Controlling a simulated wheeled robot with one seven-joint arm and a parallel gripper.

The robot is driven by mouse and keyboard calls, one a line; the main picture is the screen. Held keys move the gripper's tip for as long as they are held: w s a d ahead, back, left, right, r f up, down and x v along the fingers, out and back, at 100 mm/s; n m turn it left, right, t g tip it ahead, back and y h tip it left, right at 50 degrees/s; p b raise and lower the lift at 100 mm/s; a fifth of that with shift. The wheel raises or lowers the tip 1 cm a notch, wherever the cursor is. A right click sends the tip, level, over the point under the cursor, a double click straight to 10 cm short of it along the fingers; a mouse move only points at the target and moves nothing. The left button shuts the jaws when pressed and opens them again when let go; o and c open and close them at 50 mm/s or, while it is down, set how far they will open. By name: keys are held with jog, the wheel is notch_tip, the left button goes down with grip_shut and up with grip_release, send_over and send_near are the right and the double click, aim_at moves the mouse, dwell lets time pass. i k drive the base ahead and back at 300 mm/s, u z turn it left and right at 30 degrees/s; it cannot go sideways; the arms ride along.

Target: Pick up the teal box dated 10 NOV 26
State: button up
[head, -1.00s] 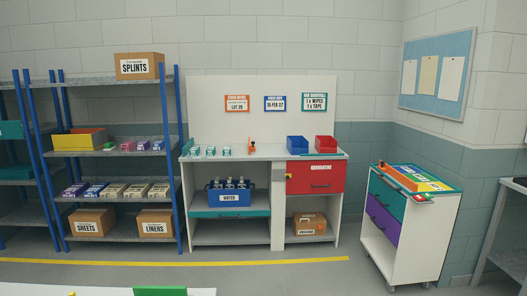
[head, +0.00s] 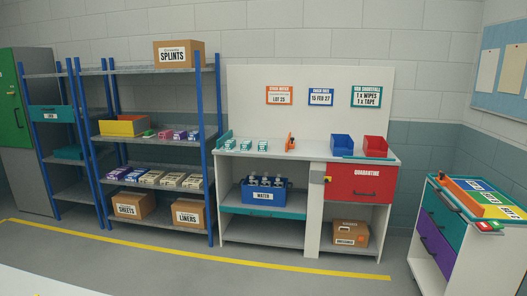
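Three small white-and-teal boxes stand in a row on the left part of the white workbench top in the head view: a left one (head: 229,145), a middle one (head: 246,145) and a right one (head: 263,146). Their printing is too small to read, so I cannot tell which is dated 10 NOV 26. The workbench (head: 300,155) stands against the back wall, across the floor from me. My gripper is not in view.
On the bench stand an orange device (head: 290,143), a blue bin (head: 342,145) and a red bin (head: 375,146). Blue-post shelving (head: 213,150) is to the left, a drawer cart (head: 440,225) to the right. Floor with a yellow line (head: 200,256) lies clear before the bench.

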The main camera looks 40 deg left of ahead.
aim_at(262, 146)
jog(key=u, duration=1.8)
jog(key=i, duration=3.55)
jog(key=z, duration=1.95)
jog(key=k, duration=0.2)
jog(key=u, duration=1.8)
